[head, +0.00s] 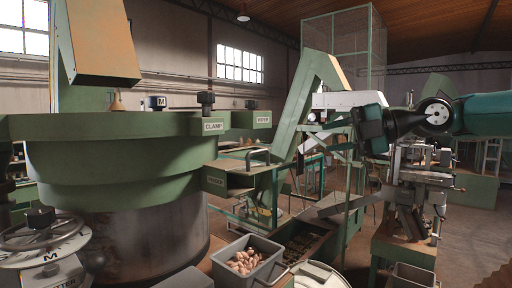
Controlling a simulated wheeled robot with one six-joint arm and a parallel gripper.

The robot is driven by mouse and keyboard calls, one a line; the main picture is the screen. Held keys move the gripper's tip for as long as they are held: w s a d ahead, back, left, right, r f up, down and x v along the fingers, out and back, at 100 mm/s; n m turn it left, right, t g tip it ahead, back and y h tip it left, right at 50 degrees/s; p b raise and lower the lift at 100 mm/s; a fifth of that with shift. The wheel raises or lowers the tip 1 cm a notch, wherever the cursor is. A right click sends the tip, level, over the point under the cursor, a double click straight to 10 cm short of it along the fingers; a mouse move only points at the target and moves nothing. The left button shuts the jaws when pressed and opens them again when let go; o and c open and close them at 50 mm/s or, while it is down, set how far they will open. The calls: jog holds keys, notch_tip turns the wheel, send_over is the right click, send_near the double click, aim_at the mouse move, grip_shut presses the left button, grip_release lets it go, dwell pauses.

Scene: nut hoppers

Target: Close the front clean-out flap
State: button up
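A green outlet box (214,181) with a small label sticks out from the right side of the big round green hopper (110,160). A dark opening shows at the box's front. A dark bar handle (258,153) stands above this opening, on what looks like the clean-out flap, which appears raised and open; its exact angle is hard to tell. My teal arm reaches in from the right, and my gripper (345,128) is to the right of the box and higher in the picture, apart from the handle. Its fingertips blend into the machinery behind, so their opening is unclear.
A grey bin (247,262) of brownish nuts stands below the outlet box. A handwheel (42,230) is at the lower left. A slanted green conveyor (312,95) rises behind. A drill-like machine (415,185) stands on a bench below my arm.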

aim_at(260, 151)
jog(key=b+x, duration=0.1)
jog(key=x, duration=1.4)
jog(key=shift+a+r+b, duration=0.1)
jog(key=shift+a+b, duration=0.25)
jog(key=shift+b, duration=0.05)
jog(key=shift+w+a+f, duration=0.15)
jog(key=shift+a+f, duration=0.2)
jog(key=shift+a, duration=0.3)
grip_shut()
